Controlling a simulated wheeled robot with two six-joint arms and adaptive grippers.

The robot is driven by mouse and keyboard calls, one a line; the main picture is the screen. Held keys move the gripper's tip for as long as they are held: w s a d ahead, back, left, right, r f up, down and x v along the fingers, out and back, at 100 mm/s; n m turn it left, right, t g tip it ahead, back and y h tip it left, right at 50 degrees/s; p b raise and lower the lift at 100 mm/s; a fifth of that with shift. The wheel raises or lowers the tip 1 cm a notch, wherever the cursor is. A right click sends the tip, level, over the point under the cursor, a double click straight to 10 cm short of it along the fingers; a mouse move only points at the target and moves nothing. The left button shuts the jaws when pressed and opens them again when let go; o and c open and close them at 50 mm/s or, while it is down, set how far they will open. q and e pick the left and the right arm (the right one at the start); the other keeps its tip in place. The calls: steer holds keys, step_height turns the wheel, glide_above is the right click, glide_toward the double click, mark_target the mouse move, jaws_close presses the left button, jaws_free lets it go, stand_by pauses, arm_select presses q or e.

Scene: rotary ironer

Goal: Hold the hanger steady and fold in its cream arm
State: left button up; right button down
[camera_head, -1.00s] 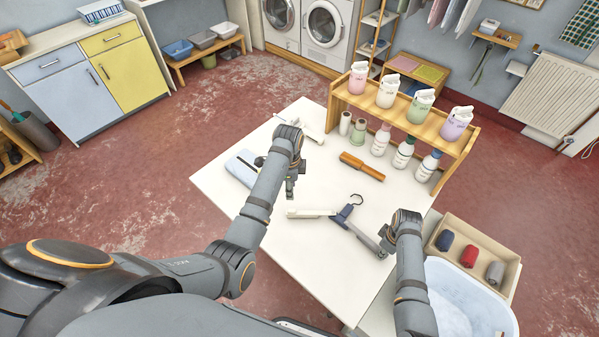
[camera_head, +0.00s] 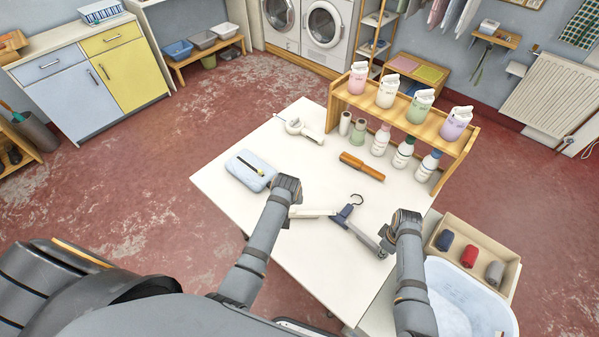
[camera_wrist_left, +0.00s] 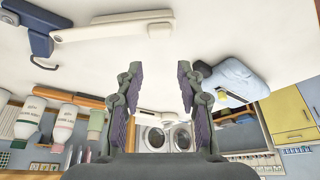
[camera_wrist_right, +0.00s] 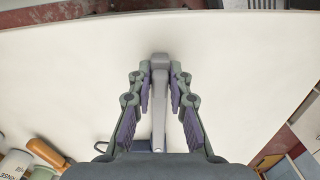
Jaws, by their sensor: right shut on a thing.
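The folding hanger lies on the white table (camera_head: 315,268). Its dark blue hub (camera_head: 342,217) has a dark hook (camera_head: 356,199). Its cream arm (camera_head: 312,213) points left in the head view, and its grey arm (camera_head: 366,239) runs to my right gripper (camera_head: 386,244). In the right wrist view the fingers (camera_wrist_right: 160,90) close on the grey arm (camera_wrist_right: 159,120). My left gripper (camera_wrist_left: 160,85) is open and empty. Its fingertips are hidden behind its wrist in the head view, by the cream arm's free end. The left wrist view shows the cream arm (camera_wrist_left: 112,27) ahead, not between the fingers.
A light blue folded cloth-like item (camera_head: 250,169) lies left of my left gripper. A wooden shelf (camera_head: 400,125) with several bottles stands at the back. A white tub (camera_head: 465,300) is at right.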

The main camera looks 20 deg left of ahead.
arm_select(q)
steer(key=shift+m, duration=0.3)
steer(key=x, duration=0.2)
steer(key=s+x, duration=0.1)
steer(key=x, duration=0.2)
steer(key=shift+f, duration=0.55)
steer(key=w+m+h, duration=0.1)
steer(key=w+m, duration=0.1)
steer(key=w, duration=0.1)
steer(key=w+m+h, duration=0.1)
steer(key=w+m, duration=0.2)
steer(key=shift+w+a, duration=0.1)
steer(key=shift+w, duration=0.3)
steer(key=shift+w+r+m+h, duration=0.2)
steer(key=shift+w+m+h, duration=0.1)
steer(key=shift+w+m, duration=0.1)
steer(key=v, duration=1.2)
steer(key=shift+w+d+f+n+g+y, duration=0.1)
steer(key=shift+w+d+f+g+y, duration=0.2)
steer(key=shift+w+g, duration=0.55)
steer(key=shift+w+d+f+n+g+y, duration=0.15)
steer(key=shift+w+d+f+g, duration=0.2)
steer(key=shift+w+g, duration=0.4)
steer(key=shift+w+d+f+n+g+y, duration=0.1)
steer(key=shift+w+d+f+g+y, duration=0.2)
steer(key=shift+w+g, duration=0.55)
steer(key=shift+w+t, duration=0.15)
steer(key=shift+t, duration=0.1)
steer(key=shift+c, duration=0.2)
